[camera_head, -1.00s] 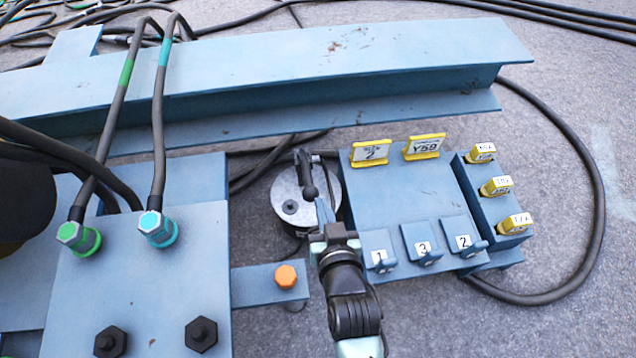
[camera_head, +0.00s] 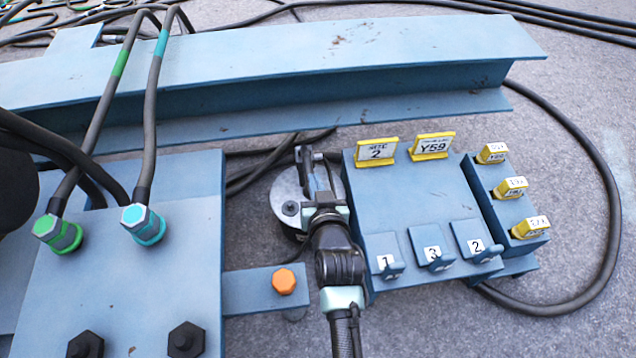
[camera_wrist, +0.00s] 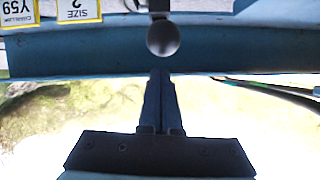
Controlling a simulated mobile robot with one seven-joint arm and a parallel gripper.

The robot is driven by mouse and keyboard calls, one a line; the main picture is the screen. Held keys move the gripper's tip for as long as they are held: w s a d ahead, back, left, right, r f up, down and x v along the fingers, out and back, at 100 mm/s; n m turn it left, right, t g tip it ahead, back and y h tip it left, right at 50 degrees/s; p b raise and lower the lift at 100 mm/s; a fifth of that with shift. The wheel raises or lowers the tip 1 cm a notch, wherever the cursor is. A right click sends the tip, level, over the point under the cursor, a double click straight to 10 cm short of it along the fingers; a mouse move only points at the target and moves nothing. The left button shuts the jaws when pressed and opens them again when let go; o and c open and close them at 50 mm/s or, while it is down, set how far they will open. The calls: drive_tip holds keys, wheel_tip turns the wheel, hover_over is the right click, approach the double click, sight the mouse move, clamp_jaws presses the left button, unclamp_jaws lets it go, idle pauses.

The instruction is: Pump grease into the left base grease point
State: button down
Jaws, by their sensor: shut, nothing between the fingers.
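A round grey grease pump (camera_head: 288,208) with a dark lever (camera_head: 304,170) stands on the ground between the blue plate and the blue box. My gripper (camera_head: 320,180) is over the pump's right side, beside the lever, and hides part of the pump. In the wrist view my shut, empty fingers (camera_wrist: 160,76) point at a dark ball knob (camera_wrist: 163,38), which looks just beyond their tips; contact cannot be told. An orange cap (camera_head: 284,281) sits on a blue tab at the lower middle; whether it is the left base grease point cannot be told.
A blue box (camera_head: 400,200) with yellow tags and numbered hooks stands close right of my gripper. A blue beam (camera_head: 300,90) crosses behind. Hoses with green (camera_head: 58,233) and cyan (camera_head: 143,224) fittings rise at left. A black cable (camera_head: 600,180) loops at right.

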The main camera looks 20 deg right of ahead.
drive_tip(key=shift+s+a+f, duration=0.1)
drive_tip(key=shift+f, duration=0.35)
drive_tip(key=shift+f, duration=0.15)
